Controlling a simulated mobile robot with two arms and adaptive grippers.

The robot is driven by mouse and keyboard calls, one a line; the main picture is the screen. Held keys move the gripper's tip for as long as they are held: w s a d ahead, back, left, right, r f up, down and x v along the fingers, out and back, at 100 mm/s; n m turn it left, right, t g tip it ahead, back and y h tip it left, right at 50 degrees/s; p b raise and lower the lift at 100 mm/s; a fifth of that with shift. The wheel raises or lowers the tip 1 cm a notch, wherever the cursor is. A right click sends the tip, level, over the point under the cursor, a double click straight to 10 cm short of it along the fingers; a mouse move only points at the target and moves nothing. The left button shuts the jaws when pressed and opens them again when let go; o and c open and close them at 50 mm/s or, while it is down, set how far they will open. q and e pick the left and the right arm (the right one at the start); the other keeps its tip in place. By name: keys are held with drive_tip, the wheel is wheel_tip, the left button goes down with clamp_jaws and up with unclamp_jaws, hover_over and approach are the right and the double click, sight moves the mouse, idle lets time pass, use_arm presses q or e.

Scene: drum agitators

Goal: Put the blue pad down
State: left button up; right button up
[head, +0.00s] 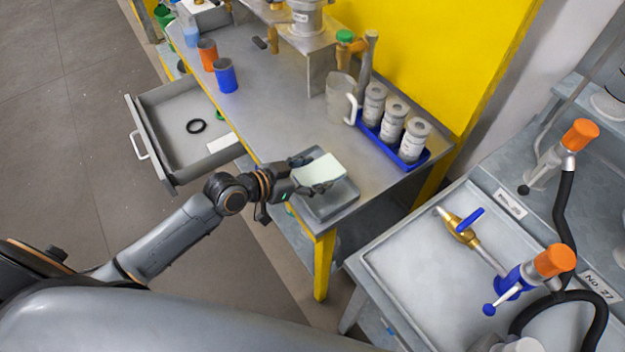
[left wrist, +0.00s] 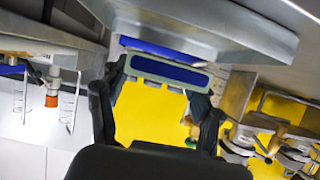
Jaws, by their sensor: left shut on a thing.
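My left gripper (head: 311,173) is shut on a pad (head: 321,167) over the near corner of the steel table. From above, the pad looks pale green-white. In the left wrist view the pad (left wrist: 168,73) shows a blue face with a grey-green rim, held between the two dark fingers of the gripper (left wrist: 160,85). A shallow grey tray (head: 338,204) sits below the pad at the table's corner. The pad and gripper hide part of the tray, and I cannot tell whether the pad touches it. My right gripper is not in view.
An open drawer (head: 165,112) with a black ring (head: 196,126) sticks out left of the table. A blue rack (head: 413,162) of grey canisters and a jug (head: 340,98) stand behind the tray. A sink bench (head: 400,262) with taps is at the right.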

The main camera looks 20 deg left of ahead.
sight(313, 180)
use_arm(q)
drive_tip(key=shift+w+a+f, duration=0.2)
drive_tip(key=shift+w+f, duration=0.25)
drive_tip(key=shift+f, duration=0.2)
drive_tip(key=shift+w+f, duration=0.15)
drive_tip(key=shift+f, duration=1.55)
drive_tip(key=shift+f+b, duration=0.2)
drive_tip(key=shift+b, duration=0.1)
drive_tip(key=o, duration=1.1)
drive_tip(key=shift+r, duration=0.1)
drive_tip(key=shift+r, duration=0.15)
